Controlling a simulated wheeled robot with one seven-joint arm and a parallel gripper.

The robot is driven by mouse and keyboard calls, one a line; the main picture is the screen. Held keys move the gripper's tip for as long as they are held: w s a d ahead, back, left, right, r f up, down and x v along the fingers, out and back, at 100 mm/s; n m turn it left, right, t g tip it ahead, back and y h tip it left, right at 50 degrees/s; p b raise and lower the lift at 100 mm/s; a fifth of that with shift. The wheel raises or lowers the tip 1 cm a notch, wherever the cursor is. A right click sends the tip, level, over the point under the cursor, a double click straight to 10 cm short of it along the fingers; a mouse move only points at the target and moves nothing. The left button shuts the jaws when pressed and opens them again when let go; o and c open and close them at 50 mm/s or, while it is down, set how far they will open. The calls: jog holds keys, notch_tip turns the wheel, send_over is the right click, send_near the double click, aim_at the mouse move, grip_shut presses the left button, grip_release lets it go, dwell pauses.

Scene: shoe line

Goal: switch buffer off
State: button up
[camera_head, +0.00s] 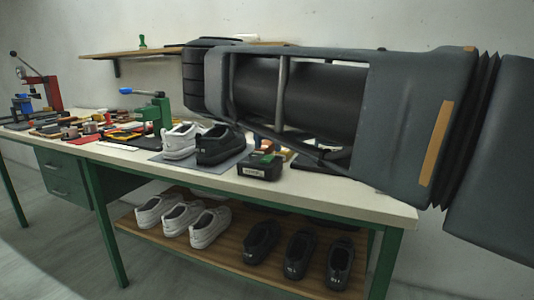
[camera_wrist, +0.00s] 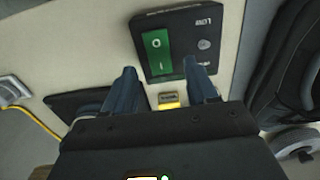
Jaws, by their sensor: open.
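A dark switch box with a green rocker switch (camera_wrist: 158,52) shows in the wrist view. The rocker carries an O at its far end and an I at its near end; I cannot tell which end is pressed in. My gripper (camera_wrist: 165,84) is open and empty, its two dark fingertips apart just short of the box, one on each side of a small yellow piece (camera_wrist: 168,100). I cannot tell how high the fingertips are above the box. In the head view a small black box (camera_head: 260,166) sits at the front edge of the bench. The buffer cannot be made out.
The bench (camera_head: 340,192) holds white shoes (camera_head: 178,142) and black shoes (camera_head: 218,146) on a grey mat, with tools further left. More shoes stand on the lower wooden shelf (camera_head: 215,262). In the wrist view a yellow cable (camera_wrist: 42,124) runs at the left.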

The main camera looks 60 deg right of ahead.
aim_at(268, 157)
jog(key=shift+f, duration=1.5)
